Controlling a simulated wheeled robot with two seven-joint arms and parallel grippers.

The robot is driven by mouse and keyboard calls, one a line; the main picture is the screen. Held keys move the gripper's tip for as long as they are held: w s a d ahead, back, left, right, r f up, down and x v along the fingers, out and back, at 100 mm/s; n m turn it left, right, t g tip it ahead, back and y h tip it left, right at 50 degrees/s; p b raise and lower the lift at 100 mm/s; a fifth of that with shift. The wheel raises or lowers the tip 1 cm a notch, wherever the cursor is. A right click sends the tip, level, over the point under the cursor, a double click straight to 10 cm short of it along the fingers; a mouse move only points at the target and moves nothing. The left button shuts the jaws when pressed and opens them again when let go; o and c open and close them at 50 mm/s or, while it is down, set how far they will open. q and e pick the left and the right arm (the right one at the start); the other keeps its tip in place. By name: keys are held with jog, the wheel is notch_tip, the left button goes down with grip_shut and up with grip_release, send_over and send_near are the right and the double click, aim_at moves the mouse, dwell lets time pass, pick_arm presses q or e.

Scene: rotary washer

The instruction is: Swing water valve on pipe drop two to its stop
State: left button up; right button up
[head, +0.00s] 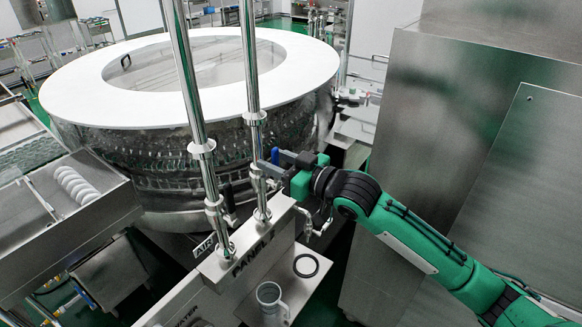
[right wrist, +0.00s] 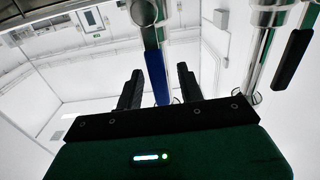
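A blue valve handle (head: 275,156) sits on the right-hand of two upright steel pipes (head: 251,80), above a grey panel. It also shows in the right wrist view as a blue lever (right wrist: 157,76) hanging from a metal valve body (right wrist: 146,12). My right gripper (head: 276,170) is at this handle, reaching in from the right. In the right wrist view, its two black fingers (right wrist: 158,86) stand apart with the blue lever between them and gaps at both sides. My left gripper is in neither view.
The left-hand pipe (head: 192,90) has a black handle (head: 229,198), also seen in the right wrist view (right wrist: 292,58). Panel 2 (head: 243,276) carries AIR and WATER labels. A clear jug (head: 271,302) stands below. The round washer (head: 100,90) is behind; a steel cabinet (head: 440,130) is right.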

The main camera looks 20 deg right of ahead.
jog(key=b+v, duration=0.5)
jog(key=v, duration=0.8)
jog(key=shift+s+d, duration=0.15)
jog(key=shift+s, duration=0.05)
